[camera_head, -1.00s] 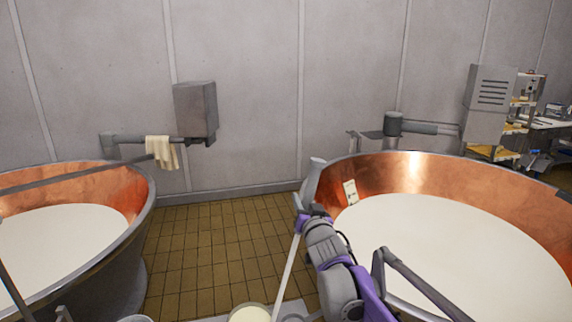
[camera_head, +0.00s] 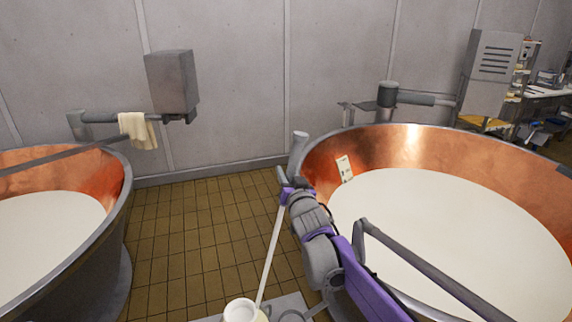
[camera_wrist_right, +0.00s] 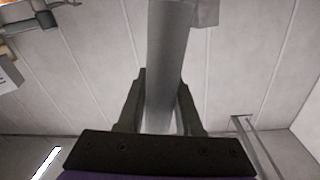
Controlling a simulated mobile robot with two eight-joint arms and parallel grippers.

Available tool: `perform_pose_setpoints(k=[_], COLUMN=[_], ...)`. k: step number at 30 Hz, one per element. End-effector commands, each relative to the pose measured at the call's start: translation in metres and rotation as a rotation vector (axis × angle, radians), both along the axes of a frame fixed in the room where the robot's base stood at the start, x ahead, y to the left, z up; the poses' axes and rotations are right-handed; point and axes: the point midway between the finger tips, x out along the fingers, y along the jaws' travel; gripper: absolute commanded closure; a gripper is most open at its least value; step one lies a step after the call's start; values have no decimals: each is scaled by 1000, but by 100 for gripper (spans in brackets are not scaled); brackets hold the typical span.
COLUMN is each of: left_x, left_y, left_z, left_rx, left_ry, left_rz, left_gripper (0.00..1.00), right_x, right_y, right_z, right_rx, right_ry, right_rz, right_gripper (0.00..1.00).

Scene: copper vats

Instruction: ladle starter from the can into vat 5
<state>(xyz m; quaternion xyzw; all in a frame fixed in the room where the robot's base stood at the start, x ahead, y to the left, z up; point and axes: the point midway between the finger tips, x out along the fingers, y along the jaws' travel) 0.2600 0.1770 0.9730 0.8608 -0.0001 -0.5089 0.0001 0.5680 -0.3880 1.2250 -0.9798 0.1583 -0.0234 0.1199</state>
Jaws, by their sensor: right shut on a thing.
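My right gripper (camera_head: 284,192) is shut on the ladle's long pale handle (camera_head: 271,252), beside the near left rim of the right copper vat (camera_head: 420,142). The right wrist view shows the grey handle (camera_wrist_right: 162,70) between its two fingers. The handle slants down to the ladle's round white bowl (camera_head: 240,311) at the bottom edge. A cream patch just right of the bowl looks like the can (camera_head: 263,315), mostly hidden and cut off. The right vat holds white liquid and has a small tag (camera_head: 344,168), too small to read. My left gripper is out of view.
Another copper vat (camera_head: 118,178) with white liquid stands at the left. Tiled floor (camera_head: 195,225) lies open between the vats. A grey box (camera_head: 172,82) and a cloth (camera_head: 138,130) on a bar are near the wall. A cabinet (camera_head: 490,75) stands at the back right.

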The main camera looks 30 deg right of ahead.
Motion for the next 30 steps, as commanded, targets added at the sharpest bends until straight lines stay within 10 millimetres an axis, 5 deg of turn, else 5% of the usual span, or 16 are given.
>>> perform_pose_setpoints(k=[6, 15, 30], left_x=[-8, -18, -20], left_y=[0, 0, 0], left_z=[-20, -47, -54], left_rx=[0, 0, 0], left_ry=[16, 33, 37], left_rz=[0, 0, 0], left_gripper=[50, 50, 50], right_x=[0, 0, 0], right_y=[0, 0, 0], right_z=[-50, -100, -111], right_rx=[1, 0, 0], right_ry=[3, 2, -1], right_rz=[1, 0, 1], right_gripper=[100, 100, 100])
